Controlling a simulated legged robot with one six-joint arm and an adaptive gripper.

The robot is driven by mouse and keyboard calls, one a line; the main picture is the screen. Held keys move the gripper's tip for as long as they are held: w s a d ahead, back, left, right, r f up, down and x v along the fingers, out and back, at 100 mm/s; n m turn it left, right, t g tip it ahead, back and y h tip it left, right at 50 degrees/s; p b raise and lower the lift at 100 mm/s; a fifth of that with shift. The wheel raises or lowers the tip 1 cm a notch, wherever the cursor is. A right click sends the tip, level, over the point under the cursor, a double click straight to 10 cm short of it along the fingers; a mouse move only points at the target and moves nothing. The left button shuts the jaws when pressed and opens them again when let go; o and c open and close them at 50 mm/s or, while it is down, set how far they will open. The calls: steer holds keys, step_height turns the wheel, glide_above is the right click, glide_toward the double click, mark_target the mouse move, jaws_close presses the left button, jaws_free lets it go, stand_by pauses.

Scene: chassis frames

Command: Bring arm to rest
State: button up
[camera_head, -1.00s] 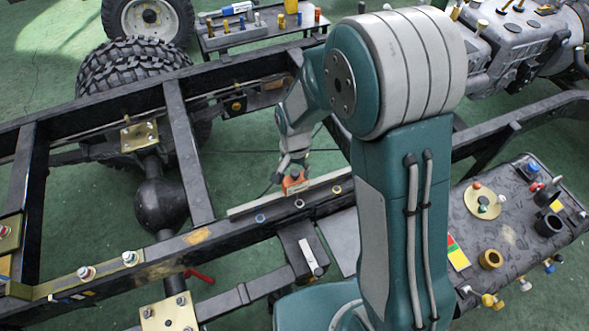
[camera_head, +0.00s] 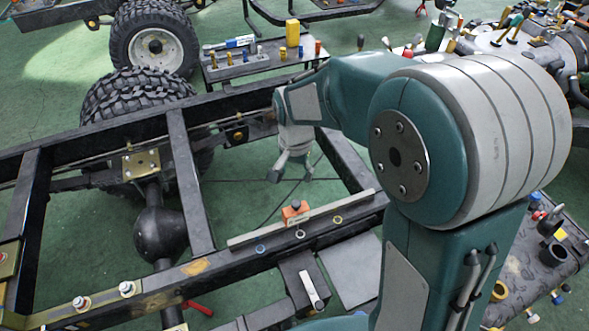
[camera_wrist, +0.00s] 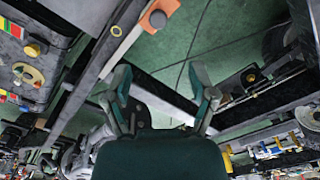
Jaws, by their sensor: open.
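My gripper (camera_head: 292,172) hangs at the end of my teal and grey arm, above the opening between the dark chassis rails (camera_head: 215,248). In the wrist view my gripper (camera_wrist: 162,88) has its two teal fingers spread apart with nothing between them. An orange block with a dark knob (camera_head: 296,211) sits on a pale strip (camera_head: 255,233) along the near rail, apart from my gripper. The orange block also shows at the top of the wrist view (camera_wrist: 152,22).
A tool cart (camera_head: 548,275) stands at the right, partly behind my arm. A small table (camera_head: 265,67) with bottles stands at the back. A wheel (camera_head: 138,92) and an axle housing (camera_head: 160,235) lie at the left. A red lever (camera_head: 197,307) juts from the near rail.

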steer(key=shift+r, duration=0.1)
steer(key=s+d+r+n+t, duration=0.2)
steer(key=s+d+r, duration=0.3)
steer(key=s+r, duration=0.2)
steer(key=s+d+r+n+t, duration=0.3)
steer(key=s+d+r, duration=0.3)
steer(key=s, duration=0.5)
steer(key=shift+d+r+t, duration=0.15)
steer(key=shift+r+t, duration=0.15)
steer(key=shift+r, duration=0.2)
stand_by(0.4)
stand_by(1.4)
